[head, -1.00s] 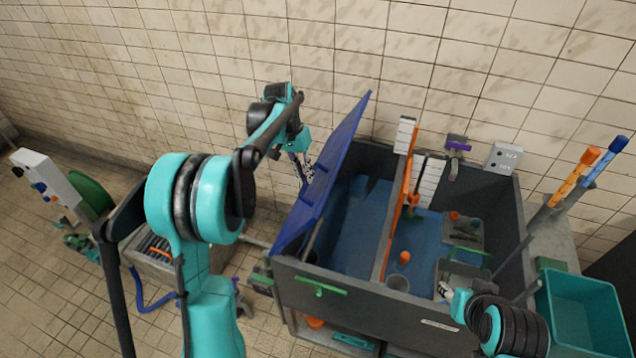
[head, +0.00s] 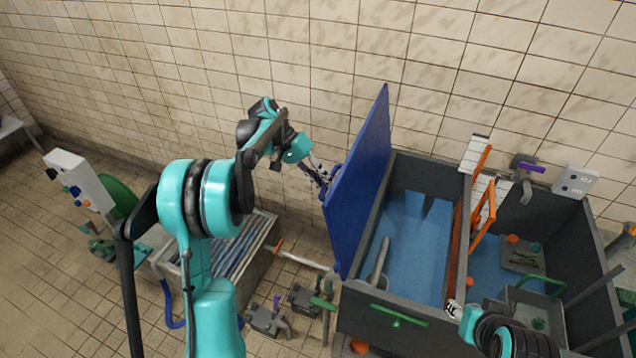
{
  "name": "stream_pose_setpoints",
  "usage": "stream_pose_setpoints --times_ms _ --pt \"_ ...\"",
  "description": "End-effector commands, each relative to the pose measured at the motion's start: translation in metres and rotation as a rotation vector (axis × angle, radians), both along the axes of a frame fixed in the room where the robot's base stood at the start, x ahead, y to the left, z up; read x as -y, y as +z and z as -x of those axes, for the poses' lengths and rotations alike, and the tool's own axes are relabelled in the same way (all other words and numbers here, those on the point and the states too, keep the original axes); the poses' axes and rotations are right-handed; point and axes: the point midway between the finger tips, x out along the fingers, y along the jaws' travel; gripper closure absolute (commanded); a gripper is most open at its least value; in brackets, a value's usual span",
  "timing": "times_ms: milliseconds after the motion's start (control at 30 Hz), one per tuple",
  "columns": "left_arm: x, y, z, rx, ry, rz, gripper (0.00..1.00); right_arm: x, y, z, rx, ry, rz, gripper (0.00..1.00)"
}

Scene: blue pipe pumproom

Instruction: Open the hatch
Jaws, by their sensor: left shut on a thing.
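The hatch (head: 362,180) is a dark blue panel standing up steeply along the left edge of the grey tank (head: 410,328). The tank compartment beside it is open, and its blue floor shows. My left gripper (head: 326,180) is at the hatch's left face, shut at a small blue handle there; its fingers partly hide the handle. My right gripper (head: 454,309) shows only in small part over the tank's front wall, at the end of the teal arm at lower right; its jaws are not clear.
An orange-edged divider splits the tank, with a grey tray (head: 525,257) in the right compartment. A green handle (head: 398,316) is on the front wall. Valves (head: 268,318) and a bench with pipes (head: 240,252) stand left. The tiled wall is close behind.

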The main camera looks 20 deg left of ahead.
Motion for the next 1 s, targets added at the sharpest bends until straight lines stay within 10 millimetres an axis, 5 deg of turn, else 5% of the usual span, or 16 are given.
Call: stream_pose_setpoints --times_ms 467,500,567,1000 --pt "-0.004 -0.003 -0.004 0.007 0.012 0.003 1.00 0.000 -0.001 0.000 0.000 0.000 0.000 0.60" --pt "-0.004 -0.003 -0.004 0.007 0.012 0.004 0.77 0.000 -0.001 0.000 0.000 0.000 0.000 0.60" --pt "-0.004 -0.003 -0.003 0.006 0.011 0.004 0.66 0.000 -0.001 0.000 0.000 0.000 0.000 0.60" --pt "-0.013 0.009 -0.003 0.004 0.008 0.006 0.66 0.000 -0.001 0.000 0.000 0.000 0.000 0.60"
